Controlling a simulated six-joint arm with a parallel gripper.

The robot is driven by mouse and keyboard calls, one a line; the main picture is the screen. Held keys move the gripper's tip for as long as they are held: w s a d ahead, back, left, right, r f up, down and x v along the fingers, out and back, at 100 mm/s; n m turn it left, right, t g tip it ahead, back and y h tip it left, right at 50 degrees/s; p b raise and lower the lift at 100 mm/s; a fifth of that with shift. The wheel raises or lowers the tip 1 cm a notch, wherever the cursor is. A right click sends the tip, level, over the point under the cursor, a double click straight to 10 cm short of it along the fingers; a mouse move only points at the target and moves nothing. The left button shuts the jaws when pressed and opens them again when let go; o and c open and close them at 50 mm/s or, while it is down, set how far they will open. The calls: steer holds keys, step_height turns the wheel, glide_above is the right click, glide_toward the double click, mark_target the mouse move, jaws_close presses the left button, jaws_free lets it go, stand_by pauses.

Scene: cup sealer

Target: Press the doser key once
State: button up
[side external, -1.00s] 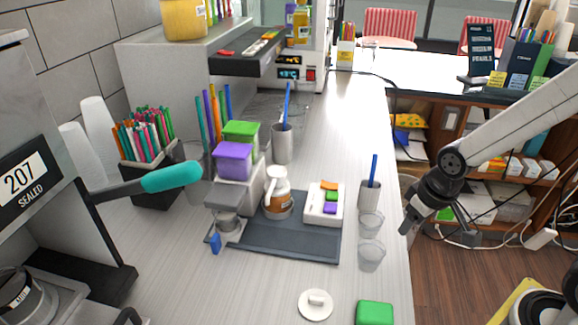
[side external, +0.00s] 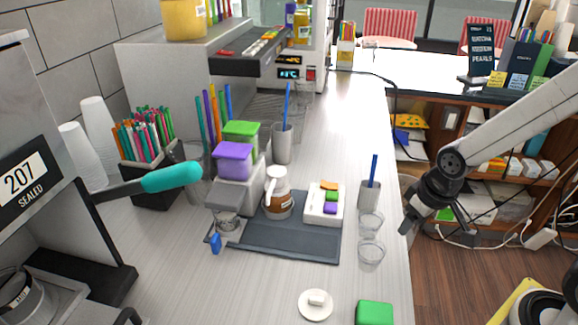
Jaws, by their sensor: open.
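A doser with a purple-lidded hopper (side external: 233,158) and a green-lidded hopper (side external: 241,131) stands on the counter, left of centre. It has a grey spout part (side external: 228,197) and a small blue tab (side external: 215,243) at its front. A white key pad (side external: 313,210) with orange, green and purple keys lies on the dark mat (side external: 290,241), right of the doser. Which part is the doser key is not marked. My gripper (side external: 407,226) hangs at the counter's right edge, right of the pad and apart from it. It is open and empty; its fingertips are small in this view.
A grey cup with a blue straw (side external: 369,193) and clear cups (side external: 371,250) stand between my gripper and the pad. A white lid (side external: 316,305) and green block (side external: 375,313) lie in front.

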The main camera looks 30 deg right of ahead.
steer(key=shift+c, duration=0.2)
jaws_close()
stand_by(1.6)
